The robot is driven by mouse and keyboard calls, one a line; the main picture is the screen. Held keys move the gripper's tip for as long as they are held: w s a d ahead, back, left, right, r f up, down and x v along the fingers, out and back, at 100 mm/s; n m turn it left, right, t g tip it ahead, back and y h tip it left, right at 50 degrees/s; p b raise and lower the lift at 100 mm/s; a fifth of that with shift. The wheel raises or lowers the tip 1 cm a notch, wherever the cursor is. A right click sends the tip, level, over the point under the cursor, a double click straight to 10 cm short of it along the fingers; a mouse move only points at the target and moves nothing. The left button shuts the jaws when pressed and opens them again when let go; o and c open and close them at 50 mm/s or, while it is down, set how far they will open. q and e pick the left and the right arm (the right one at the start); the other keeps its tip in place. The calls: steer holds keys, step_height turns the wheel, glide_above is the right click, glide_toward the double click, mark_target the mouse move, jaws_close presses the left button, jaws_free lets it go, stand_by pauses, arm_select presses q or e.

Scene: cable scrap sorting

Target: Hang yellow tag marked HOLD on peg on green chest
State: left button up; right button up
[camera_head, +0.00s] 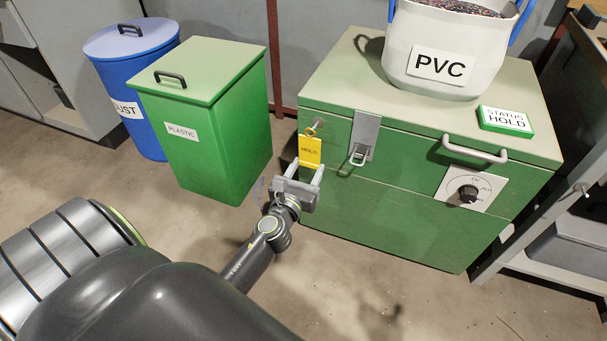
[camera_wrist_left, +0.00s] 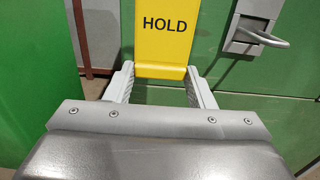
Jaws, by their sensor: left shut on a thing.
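The yellow tag (camera_head: 310,152) marked HOLD is upright at the front of the green chest (camera_head: 400,205), left of its latch. My left gripper (camera_head: 307,170) is shut on the tag's lower end. In the left wrist view, the tag (camera_wrist_left: 163,45) stands between the two fingers of the gripper (camera_wrist_left: 160,78), its lettering upright. A ring (camera_head: 311,131) shows at the tag's top in the head view, close to the peg (camera_head: 319,122) on the chest's front. I cannot tell whether the ring is around the peg or only in front of it. My right gripper is not in view.
A metal latch (camera_head: 362,137) juts from the chest just right of the tag. The lid bears a white PVC bucket (camera_head: 440,45) and a STATUS HOLD block (camera_head: 506,121). A green PLASTIC bin (camera_head: 205,125) and blue DUST drum (camera_head: 125,75) stand left.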

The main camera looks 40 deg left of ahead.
arm_select(q)
steer(key=shift+x, duration=1.6)
steer(key=shift+w+a+f+b, duration=0.15)
steer(key=shift+w+f+b, duration=0.4)
steer(key=shift+f+b, duration=0.05)
steer(key=o, duration=1.1)
